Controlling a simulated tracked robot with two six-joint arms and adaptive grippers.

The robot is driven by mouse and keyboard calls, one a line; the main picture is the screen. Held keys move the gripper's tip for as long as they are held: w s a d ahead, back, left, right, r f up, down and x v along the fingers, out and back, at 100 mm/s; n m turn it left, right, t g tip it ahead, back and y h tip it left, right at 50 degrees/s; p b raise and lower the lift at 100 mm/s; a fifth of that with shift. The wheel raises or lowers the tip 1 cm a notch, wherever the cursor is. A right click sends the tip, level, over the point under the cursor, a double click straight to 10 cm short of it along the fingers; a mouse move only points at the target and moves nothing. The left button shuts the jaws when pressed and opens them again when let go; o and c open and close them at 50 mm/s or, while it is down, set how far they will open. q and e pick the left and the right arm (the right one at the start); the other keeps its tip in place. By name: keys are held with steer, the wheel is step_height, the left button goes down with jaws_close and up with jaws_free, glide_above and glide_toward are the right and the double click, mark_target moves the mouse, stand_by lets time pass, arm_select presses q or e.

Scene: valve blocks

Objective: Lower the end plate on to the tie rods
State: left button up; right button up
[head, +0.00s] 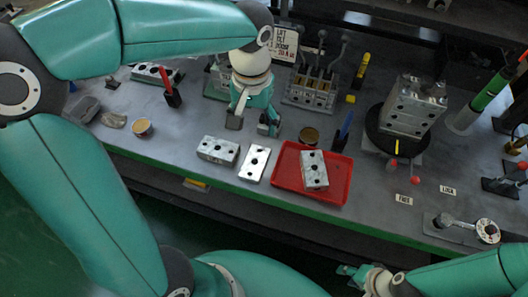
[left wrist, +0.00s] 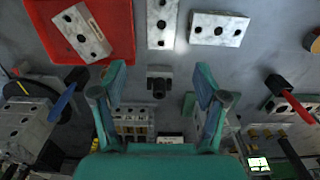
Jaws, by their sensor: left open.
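A thin pale plate with dark holes (head: 254,163), which looks like the end plate, lies on the bench left of the red tray; it also shows in the left wrist view (left wrist: 162,22). My left gripper (head: 252,122) is open and empty behind the plate, apart from it. In the left wrist view its spread fingers (left wrist: 160,85) have nothing clamped between them. A metal block stack (head: 412,105) stands on a black round turntable (head: 378,137) at the right. I cannot make out the tie rods clearly. My right gripper (head: 358,276) is low at the front, its fingers too small to read.
A drilled block (head: 217,150) lies left of the plate. The red tray (head: 283,186) holds another block (head: 314,170). Lever valves (head: 312,88) stand behind.

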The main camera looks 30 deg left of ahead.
arm_select(q)
glide_above(255, 161)
steer(key=f, duration=1.1)
steer(key=shift+s+d, duration=0.1)
steer(key=shift+d, duration=0.1)
steer(key=shift+a+f, duration=0.15)
steer(key=shift+f, duration=2.6)
steer(key=c, duration=1.2)
